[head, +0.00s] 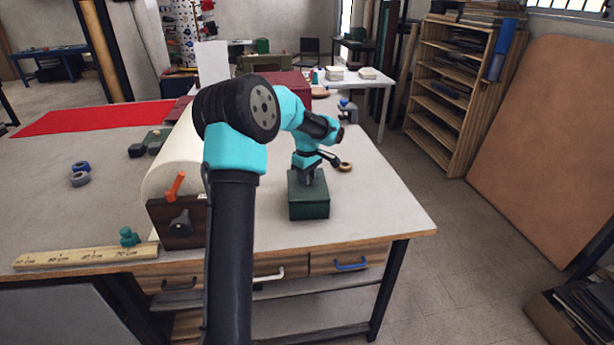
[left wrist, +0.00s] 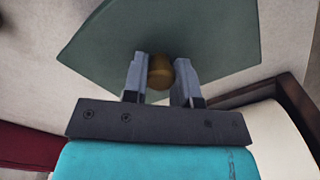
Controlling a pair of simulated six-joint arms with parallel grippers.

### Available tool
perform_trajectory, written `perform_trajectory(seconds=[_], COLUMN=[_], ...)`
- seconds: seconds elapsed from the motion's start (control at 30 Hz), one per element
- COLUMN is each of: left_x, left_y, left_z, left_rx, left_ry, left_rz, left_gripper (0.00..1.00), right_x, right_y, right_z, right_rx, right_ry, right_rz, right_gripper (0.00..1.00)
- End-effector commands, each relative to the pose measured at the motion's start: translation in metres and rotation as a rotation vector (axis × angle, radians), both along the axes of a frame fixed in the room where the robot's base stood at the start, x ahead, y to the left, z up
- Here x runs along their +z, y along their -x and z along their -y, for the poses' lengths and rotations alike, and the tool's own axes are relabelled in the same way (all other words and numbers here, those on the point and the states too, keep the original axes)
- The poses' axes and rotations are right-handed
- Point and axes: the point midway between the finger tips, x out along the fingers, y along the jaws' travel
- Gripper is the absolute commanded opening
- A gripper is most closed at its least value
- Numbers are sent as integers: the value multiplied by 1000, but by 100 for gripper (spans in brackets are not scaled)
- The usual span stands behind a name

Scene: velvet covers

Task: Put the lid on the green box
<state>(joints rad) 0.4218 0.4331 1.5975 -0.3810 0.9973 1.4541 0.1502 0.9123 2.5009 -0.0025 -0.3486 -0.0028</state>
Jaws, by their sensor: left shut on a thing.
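The green box (head: 310,211) stands near the right end of the table in the head view. Its dark green lid (head: 319,191) lies level at the top of the box, and I see no clear gap between them. I cannot tell if the lid is fully seated. My left gripper (head: 308,178) points down over the middle of the lid. In the left wrist view, its fingers (left wrist: 160,68) are shut on the lid's round brass knob (left wrist: 160,73), with the green lid (left wrist: 205,35) spread beyond them. My right gripper is not in view.
A large white roll (head: 173,165) on a wooden stand (head: 178,228) is left of my arm. A wooden ruler (head: 80,257) lies along the front edge. The table is clear to the box's right.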

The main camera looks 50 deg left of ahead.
Motion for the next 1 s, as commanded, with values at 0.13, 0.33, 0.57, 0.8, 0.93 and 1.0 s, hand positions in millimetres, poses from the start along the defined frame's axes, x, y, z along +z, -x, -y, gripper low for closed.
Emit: perform_trajectory(seconds=[0.13, 0.33, 0.57, 0.8, 0.93, 1.0], left_x=[-2, -3, -3, -2, 5, 12], left_y=[0, 0, 0, 0, 0, 0], left_z=[0, 0, 0, 0, 0, 0], left_rx=[0, 0, 0, 0, 0, 0], left_ry=[0, 0, 0, 0, -1, -1], left_rz=[0, 0, 0, 0, 2, 3], left_gripper=[1, 38, 56, 56, 56, 56], right_x=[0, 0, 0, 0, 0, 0], right_y=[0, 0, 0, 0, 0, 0], right_z=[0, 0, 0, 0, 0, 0], right_rx=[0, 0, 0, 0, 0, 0], right_ry=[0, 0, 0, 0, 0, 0], right_rz=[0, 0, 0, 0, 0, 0], right_gripper=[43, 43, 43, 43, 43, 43])
